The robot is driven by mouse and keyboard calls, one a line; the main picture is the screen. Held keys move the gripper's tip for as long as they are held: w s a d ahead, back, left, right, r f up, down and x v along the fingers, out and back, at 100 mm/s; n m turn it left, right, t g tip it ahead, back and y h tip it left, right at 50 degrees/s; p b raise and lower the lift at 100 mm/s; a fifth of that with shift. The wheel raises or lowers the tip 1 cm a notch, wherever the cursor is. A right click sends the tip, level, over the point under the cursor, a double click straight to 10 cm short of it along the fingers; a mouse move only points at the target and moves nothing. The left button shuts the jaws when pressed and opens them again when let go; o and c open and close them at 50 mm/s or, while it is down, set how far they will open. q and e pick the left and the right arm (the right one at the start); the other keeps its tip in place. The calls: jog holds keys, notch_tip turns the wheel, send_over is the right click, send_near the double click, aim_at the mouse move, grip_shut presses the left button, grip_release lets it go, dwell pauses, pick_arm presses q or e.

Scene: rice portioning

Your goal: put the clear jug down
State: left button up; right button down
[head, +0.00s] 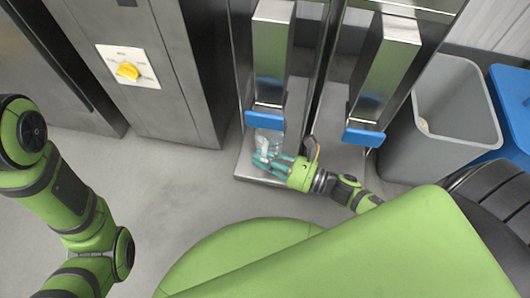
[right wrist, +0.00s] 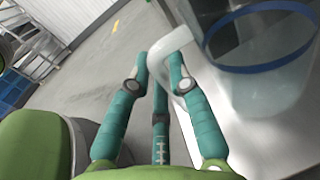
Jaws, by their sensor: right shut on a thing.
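The clear jug (head: 268,139) stands under the left chute's blue end in the head view, on or just above the steel base; I cannot tell which. In the right wrist view the jug (right wrist: 262,100) is at the right, see-through, with its pale handle (right wrist: 172,42) towards my fingers. My right gripper (head: 268,161) reaches it from the right, its teal fingers shut on the handle. The same gripper (right wrist: 158,72) shows in the right wrist view. The fingers partly hide the jug in the head view. My left arm shows at the left, but its gripper is out of view.
Two steel chutes with blue ends (head: 264,120) (head: 363,137) hang over the steel base (head: 247,170). A grey bin (head: 400,150) and a blue bin (head: 513,95) stand at right.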

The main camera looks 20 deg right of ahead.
jog(key=shift+f, duration=0.2)
jog(key=c, duration=1.2)
grip_release()
jog(key=shift+s, duration=0.1)
jog(key=shift+o, duration=0.2)
jog(key=shift+r, duration=0.1)
